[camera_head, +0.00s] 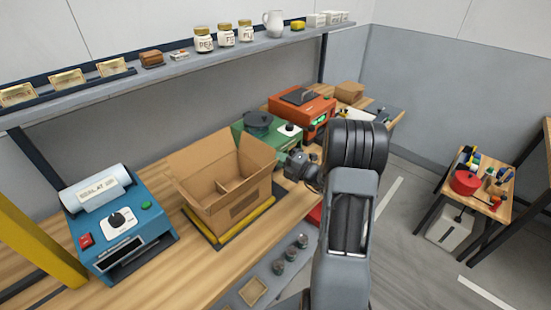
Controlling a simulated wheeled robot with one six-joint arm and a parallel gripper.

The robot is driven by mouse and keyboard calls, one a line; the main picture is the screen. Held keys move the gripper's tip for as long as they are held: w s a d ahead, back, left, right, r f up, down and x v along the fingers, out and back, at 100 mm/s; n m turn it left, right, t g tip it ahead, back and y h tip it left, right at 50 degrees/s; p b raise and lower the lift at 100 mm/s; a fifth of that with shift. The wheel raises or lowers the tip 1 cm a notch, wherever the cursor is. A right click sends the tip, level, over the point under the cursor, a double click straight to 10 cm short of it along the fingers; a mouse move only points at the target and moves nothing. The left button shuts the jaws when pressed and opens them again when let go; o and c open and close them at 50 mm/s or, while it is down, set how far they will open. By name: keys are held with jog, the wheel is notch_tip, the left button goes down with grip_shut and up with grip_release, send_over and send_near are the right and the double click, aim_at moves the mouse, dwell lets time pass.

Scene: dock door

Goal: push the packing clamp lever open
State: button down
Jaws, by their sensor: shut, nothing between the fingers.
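I cannot pick out the packing clamp lever with certainty. A green device (262,143) with a round black top and a dark knob on a white face stands on the bench behind the open cardboard box (228,190). An orange device (313,114) with a dark flat piece on top stands farther back. My gripper (296,165) is at the end of my dark wrist, right of the box and in front of the green device in the picture. It is shut and empty; its fingers are small and hard to see. My arm hides part of the bench edge.
A blue sealing machine (121,232) stands at the left of the wooden bench, near a yellow post (38,240). A shelf (180,67) with jars runs above. A side table (488,203) with a red pot (465,181) stands right. Open floor (405,240) lies between.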

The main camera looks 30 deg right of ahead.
jog(key=shift+w+a+r+p, duration=0.2)
jog(key=shift+w+r+p, duration=0.1)
jog(key=shift+w, duration=0.3)
jog(key=shift+w+a+r+p, duration=0.15)
jog(key=shift+w+r+p, duration=0.15)
jog(key=shift+w, duration=0.3)
jog(key=shift+w+a+r+p, duration=0.25)
jog(key=shift+w+p, duration=0.1)
jog(key=shift+w, duration=0.25)
jog(key=shift+s+d+r, duration=0.15)
jog(key=shift+r, duration=0.05)
jog(key=s+d+r, duration=0.4)
jog(key=s+d, duration=0.2)
jog(key=s, duration=0.5)
jog(key=shift+d, duration=0.15)
jog(key=shift+s, duration=0.1)
